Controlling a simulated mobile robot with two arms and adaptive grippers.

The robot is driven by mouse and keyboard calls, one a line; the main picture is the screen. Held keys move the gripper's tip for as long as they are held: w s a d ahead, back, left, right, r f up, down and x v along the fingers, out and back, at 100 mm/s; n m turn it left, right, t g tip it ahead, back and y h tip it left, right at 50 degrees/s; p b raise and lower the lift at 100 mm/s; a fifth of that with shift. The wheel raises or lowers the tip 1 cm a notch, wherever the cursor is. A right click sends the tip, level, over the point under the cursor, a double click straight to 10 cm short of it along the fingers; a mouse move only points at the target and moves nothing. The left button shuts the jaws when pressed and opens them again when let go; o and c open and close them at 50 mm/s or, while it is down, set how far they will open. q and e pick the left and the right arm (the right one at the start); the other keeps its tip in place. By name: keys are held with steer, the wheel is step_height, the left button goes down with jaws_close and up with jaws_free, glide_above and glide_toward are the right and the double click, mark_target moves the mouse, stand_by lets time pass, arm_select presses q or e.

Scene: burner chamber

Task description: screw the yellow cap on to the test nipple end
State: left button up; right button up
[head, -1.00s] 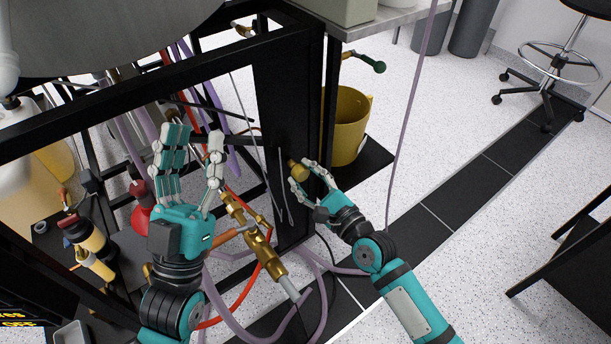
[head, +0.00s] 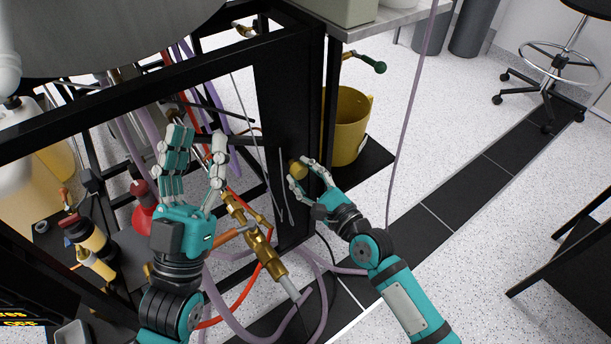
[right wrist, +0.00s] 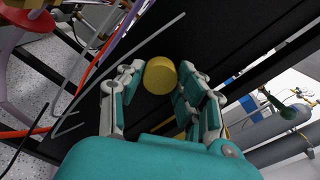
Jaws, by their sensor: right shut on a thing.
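The yellow cap (head: 298,170) is between the fingertips of my right gripper (head: 304,178), which is shut on it. It also shows in the right wrist view (right wrist: 160,75), held in front of the dark post. My left gripper (head: 196,158) is open and empty, with its fingers pointing up. A brass valve assembly (head: 254,240) lies slanted below and between the two grippers, apart from the cap. I cannot tell which of its ends is the test nipple.
A black frame (head: 285,110) stands behind both grippers. Purple hoses (head: 238,325) and a red hose (head: 240,296) loop below. A yellow bucket (head: 346,128) stands behind my right gripper. The floor to the right is mostly clear.

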steer(key=shift+w+a, duration=0.45)
steer(key=shift+w, duration=0.15)
steer(key=shift+o, duration=0.9)
jaws_close()
steer(key=shift+c, duration=0.3)
jaws_free()
jaws_close()
arm_select(q)
steer(key=shift+s+r+h, duration=0.1)
steer(key=shift+r+h, duration=0.05)
steer(key=shift+h, duration=0.15)
arm_select(e)
steer(key=shift+w+a, duration=0.1)
steer(key=shift+w, duration=0.05)
